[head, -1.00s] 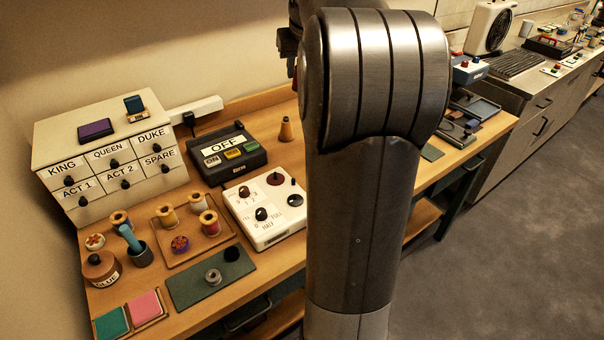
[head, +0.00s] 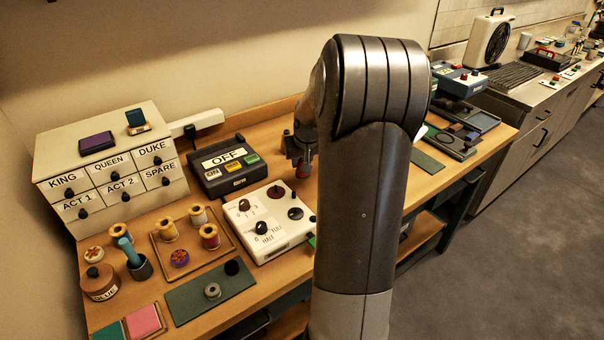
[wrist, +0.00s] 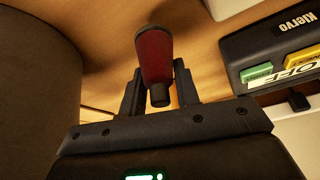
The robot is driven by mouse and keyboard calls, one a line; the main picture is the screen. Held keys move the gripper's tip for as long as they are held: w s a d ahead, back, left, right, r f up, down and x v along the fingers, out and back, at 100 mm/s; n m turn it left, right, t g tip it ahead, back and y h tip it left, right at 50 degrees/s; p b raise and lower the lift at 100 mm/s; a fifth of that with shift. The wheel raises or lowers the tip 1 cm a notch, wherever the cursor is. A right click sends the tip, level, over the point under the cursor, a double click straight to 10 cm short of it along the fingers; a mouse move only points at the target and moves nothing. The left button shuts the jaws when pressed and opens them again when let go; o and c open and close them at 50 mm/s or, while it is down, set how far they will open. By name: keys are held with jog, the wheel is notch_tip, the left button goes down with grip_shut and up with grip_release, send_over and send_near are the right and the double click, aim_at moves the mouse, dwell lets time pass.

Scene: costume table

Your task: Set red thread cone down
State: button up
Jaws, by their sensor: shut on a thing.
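The red thread cone (wrist: 155,52) is between the two fingers of my gripper (wrist: 160,92) in the wrist view, and the fingers are shut on it. In the head view my gripper (head: 300,165) is low over the back of the wooden table, right of the box marked OFF (head: 222,166). A small red part of the cone (head: 304,169) shows there beside the fingers. I cannot tell whether the cone's base touches the table.
A white panel with knobs (head: 268,238) lies in front of my gripper. Drawers (head: 105,190) and a tray of thread spools (head: 172,262) are at left. Dark trays (head: 450,140) lie at right. My arm hides the table's middle.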

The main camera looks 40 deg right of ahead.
jog(key=shift+f, duration=2.1)
jog(key=o, duration=1)
jog(key=shift+f, duration=0.15)
jog(key=shift+c, duration=0.2)
jog(key=v, duration=1.2)
jog(key=s+a+r+n, duration=0.1)
jog(key=s+a+r, duration=0.3)
jog(key=a, duration=0.5)
jog(key=s+a+r+n, duration=0.1)
jog(key=s+a+r, duration=0.3)
jog(key=a, duration=0.4)
jog(key=s+a+n+t+y, duration=0.1)
jog(key=s+a, duration=1)
jog(key=s, duration=0.3)
jog(key=shift+s+n, duration=0.2)
jog(key=shift+n, duration=0.2)
